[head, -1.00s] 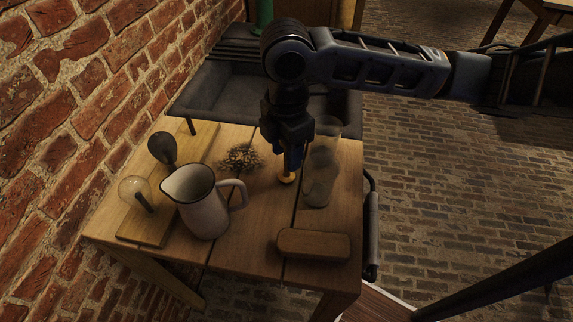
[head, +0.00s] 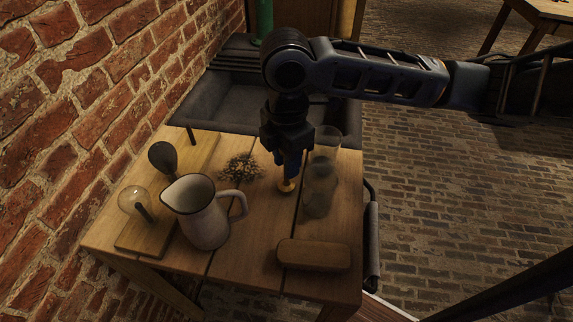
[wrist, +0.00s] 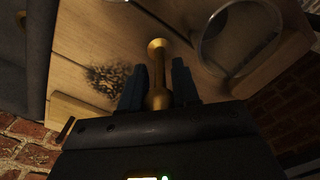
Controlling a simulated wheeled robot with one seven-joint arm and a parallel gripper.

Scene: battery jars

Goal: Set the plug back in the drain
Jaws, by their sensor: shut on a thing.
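My gripper (head: 288,176) points down over the wooden table and is shut on a small brass piece, which I take to be the plug (head: 287,187). In the wrist view the brass plug (wrist: 158,72) sits between the two dark fingers (wrist: 158,82), with a narrow waist and a flared far end. Its lower end is close to the tabletop; I cannot tell whether it touches. A smoky glass jar (head: 319,194) stands just right of the gripper, and another glass jar (head: 329,143) stands behind it. No drain can be made out; any opening under the plug is hidden.
A white pitcher (head: 203,215) stands left of the gripper, with a dried sprig (head: 241,167) behind it. A brown oblong block (head: 313,254) lies at the front right. A board (head: 140,238) with bulb-shaped items is at the left by the brick wall. Bare tabletop (head: 255,255) lies in front.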

